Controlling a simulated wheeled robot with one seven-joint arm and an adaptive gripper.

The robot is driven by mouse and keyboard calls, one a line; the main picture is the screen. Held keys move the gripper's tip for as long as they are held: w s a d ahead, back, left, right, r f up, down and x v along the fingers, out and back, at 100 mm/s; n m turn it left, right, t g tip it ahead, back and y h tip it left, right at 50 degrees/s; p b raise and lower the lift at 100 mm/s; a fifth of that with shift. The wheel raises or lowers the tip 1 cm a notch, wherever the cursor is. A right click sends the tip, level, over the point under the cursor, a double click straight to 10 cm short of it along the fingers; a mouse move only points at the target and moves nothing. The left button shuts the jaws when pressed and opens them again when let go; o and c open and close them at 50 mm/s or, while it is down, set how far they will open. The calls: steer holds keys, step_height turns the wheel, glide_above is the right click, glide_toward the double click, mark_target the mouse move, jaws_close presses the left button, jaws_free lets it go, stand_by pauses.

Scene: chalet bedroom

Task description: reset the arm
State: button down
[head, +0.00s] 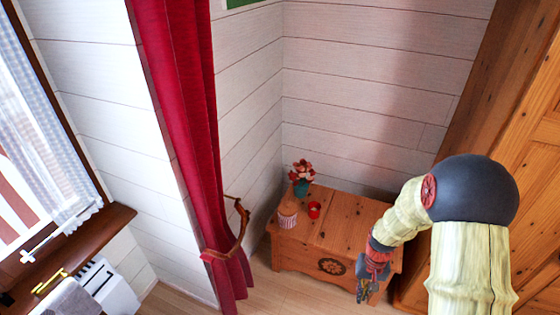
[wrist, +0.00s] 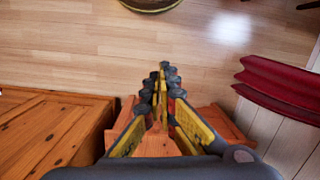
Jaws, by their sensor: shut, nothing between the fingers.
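My gripper (head: 362,291) hangs at the end of my arm at the lower right in the head view, in front of the right end of a wooden chest. In the wrist view my gripper (wrist: 164,68) points out over the wooden floor. Its yellow and dark fingers come together at the tips, shut with nothing between them. Part of the wooden chest (wrist: 220,121) shows beneath and beside the fingers. My arm bends down from the right side of the head view and hides part of the chest and wall.
The wooden chest (head: 345,222) bears a flower vase (head: 301,187), a red cup (head: 314,210) and a striped container (head: 288,215). A red curtain (head: 185,120) hangs to the left. A wooden cabinet (wrist: 45,135) stands at left in the wrist view. The floor (wrist: 100,60) ahead is mostly clear.

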steer(key=s+a+r+n+t, duration=0.1)
steer(key=s+r, duration=0.4)
steer(key=r, duration=0.7)
steer(key=s+a+r+t, duration=0.3)
steer(key=s+a+r, duration=0.1)
steer(key=r, duration=0.8)
steer(key=s+a+r+n+t, duration=0.1)
steer(key=s+r, duration=0.5)
steer(key=r, duration=0.7)
steer(key=shift+s+a+n+t+h, duration=0.3)
steer(key=shift+s+a+t, duration=0.1)
steer(key=shift+a+t, duration=0.55)
steer(key=shift+r, duration=0.1)
